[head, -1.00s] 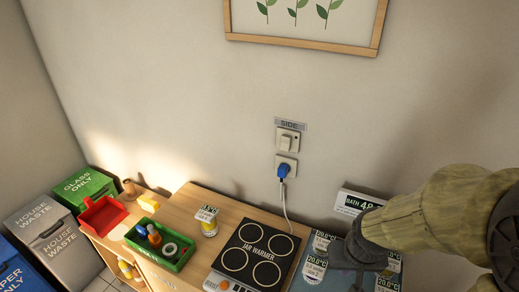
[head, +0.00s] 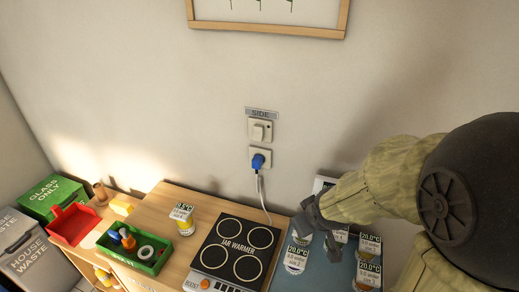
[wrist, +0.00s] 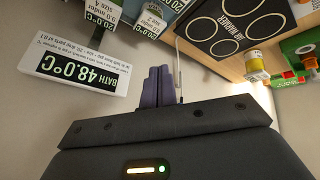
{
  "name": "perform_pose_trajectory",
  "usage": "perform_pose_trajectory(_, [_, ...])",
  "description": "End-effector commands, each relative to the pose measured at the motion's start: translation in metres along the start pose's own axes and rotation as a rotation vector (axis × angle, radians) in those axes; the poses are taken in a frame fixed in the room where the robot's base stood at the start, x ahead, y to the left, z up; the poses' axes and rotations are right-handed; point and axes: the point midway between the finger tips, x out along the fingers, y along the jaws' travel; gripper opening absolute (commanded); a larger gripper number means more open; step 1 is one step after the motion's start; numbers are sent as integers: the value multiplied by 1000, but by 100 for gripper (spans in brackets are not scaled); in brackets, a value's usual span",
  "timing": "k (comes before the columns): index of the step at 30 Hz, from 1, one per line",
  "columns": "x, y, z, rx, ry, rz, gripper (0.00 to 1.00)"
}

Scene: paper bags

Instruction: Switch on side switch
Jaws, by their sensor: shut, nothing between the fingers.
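The side switch (head: 261,131) is a cream rocker in a square plate on the wall, under a grey SIDE label (head: 261,113). Whether it is on or off cannot be told. Below it, a blue plug (head: 257,162) sits in a socket, with a pale cord running down behind the jar warmer (head: 236,246). My gripper (head: 308,203) is below and to the right of the switch, beside the jars and clear of the switch. In the wrist view its dark fingers (wrist: 158,72) are together and empty. The switch is not in the wrist view.
Labelled jars (head: 296,260) stand on a blue-grey surface below my gripper. A bath sign (wrist: 75,65) reads 48.0°C. A green tray (head: 150,262), red bin (head: 72,225) and yellow jar (head: 183,222) are left. The wall around the switch is clear.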

Motion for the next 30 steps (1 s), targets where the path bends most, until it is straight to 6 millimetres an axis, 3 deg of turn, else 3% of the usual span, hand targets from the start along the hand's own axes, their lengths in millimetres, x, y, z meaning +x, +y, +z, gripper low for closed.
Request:
perform_pose_trajectory(1, [13,1,-13,-110,79,25,0])
perform_pose_trajectory(6, [23,6,-72,-511,360,162,0])
perform_pose_trajectory(12, [11,-6,-131,-931,664,382,0])
perform_pose_trajectory(15, [1,-14,-150,-1066,769,479,0])
perform_pose_trajectory(20, [-10,-20,-161,-1152,838,551,0])
perform_pose_trajectory(30, [-10,-20,-163,-1153,839,551,0])
